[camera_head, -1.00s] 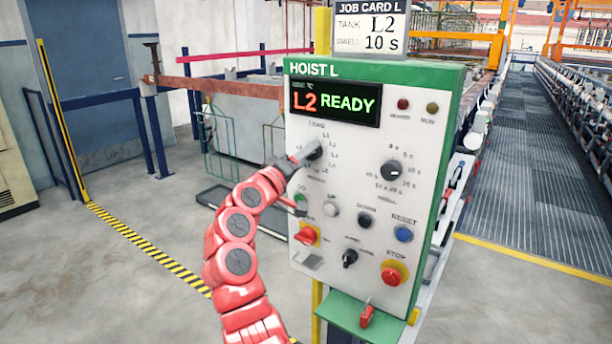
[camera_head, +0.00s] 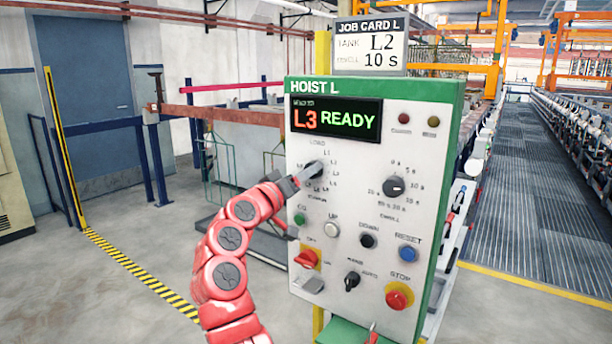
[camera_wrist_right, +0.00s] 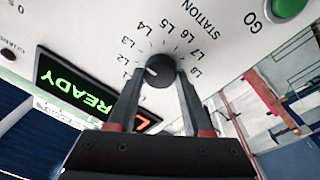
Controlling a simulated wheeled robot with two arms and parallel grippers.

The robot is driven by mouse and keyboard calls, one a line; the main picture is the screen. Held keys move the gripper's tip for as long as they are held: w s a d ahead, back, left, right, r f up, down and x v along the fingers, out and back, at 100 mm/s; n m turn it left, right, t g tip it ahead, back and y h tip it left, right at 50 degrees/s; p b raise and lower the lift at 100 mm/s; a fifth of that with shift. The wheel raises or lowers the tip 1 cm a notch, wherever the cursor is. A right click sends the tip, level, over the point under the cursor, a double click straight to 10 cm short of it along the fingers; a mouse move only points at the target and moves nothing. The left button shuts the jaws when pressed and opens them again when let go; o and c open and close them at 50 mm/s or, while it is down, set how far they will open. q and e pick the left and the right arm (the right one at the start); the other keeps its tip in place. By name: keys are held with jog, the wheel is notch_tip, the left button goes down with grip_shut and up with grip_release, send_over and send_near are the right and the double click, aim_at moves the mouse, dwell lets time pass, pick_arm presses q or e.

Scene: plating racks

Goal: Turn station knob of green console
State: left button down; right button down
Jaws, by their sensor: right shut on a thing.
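The green console (camera_head: 455,130) has a white face marked HOIST L, and its display (camera_head: 335,119) reads "L3 READY". The dark station knob (camera_head: 316,167) is at the upper left of the face, with a ring of L labels around it. In the right wrist view the knob (camera_wrist_right: 158,72) sits between the two fingertips, and a pale mark shows on it; its exact label is hard to tell. My right gripper (camera_head: 304,174) is shut on the knob, and it shows in the wrist view (camera_wrist_right: 156,85). The job card (camera_head: 369,47) above reads tank L2, 10 s. My left gripper is not in view.
A dwell knob (camera_head: 393,187) is to the right of the station knob. Below are a green button (camera_head: 299,219), a blue reset button (camera_head: 408,254), a red switch (camera_head: 307,259) and a red stop button (camera_head: 398,296). Open floor lies left of the console.

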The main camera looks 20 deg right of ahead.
jog(key=shift+c, duration=1.6)
grip_release()
jog(key=v, duration=1.7)
jog(key=shift+a+b, duration=0.2)
jog(key=shift+b, duration=0.2)
